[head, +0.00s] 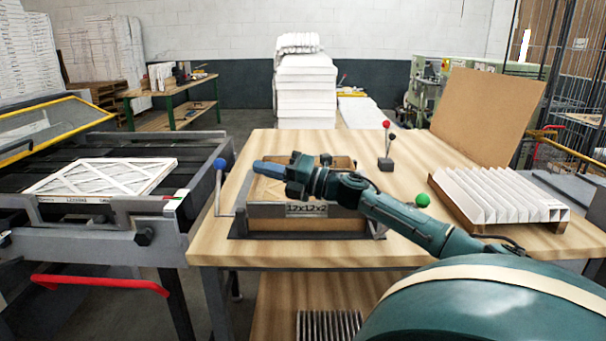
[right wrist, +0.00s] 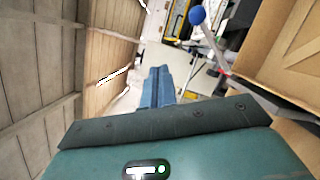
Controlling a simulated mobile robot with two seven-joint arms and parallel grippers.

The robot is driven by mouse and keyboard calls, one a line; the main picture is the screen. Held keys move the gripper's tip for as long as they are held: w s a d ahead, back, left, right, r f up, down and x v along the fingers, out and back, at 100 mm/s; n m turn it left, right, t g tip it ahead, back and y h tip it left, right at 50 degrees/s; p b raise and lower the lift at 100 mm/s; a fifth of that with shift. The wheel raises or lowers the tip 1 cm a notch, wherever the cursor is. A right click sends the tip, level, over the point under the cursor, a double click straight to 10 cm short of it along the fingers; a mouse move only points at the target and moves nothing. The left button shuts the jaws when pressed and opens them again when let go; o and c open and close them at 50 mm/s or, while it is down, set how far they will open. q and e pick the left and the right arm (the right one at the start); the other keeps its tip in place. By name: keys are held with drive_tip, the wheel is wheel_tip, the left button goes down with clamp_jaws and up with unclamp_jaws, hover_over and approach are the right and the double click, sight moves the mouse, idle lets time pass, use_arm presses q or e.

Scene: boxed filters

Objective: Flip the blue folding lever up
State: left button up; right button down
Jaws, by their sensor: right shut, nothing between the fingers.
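The blue folding lever has a blue ball knob (head: 219,164) on a thin metal rod at the left side of the folding jig (head: 265,211). In the head view the knob stands above the rod's lower bend. The knob also shows in the right wrist view (right wrist: 197,15), right of the fingers and apart from them. My right gripper (head: 257,166) reaches in from the right over the jig, its blue fingers shut and empty, pointing left toward the knob. The fingers also show in the right wrist view (right wrist: 158,72). My left gripper is out of view.
A cardboard box is in the jig, partly hidden by my right arm. A red-knobbed lever (head: 386,125) and a green knob (head: 422,200) are on the wooden table (head: 310,145). A pleated filter (head: 500,198) lies at right. A conveyor (head: 150,205) adjoins at left.

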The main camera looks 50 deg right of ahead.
drive_tip(key=r+v, duration=0.1)
drive_tip(key=v, duration=0.7)
drive_tip(key=shift+s+r, duration=0.3)
drive_tip(key=shift+r, duration=0.1)
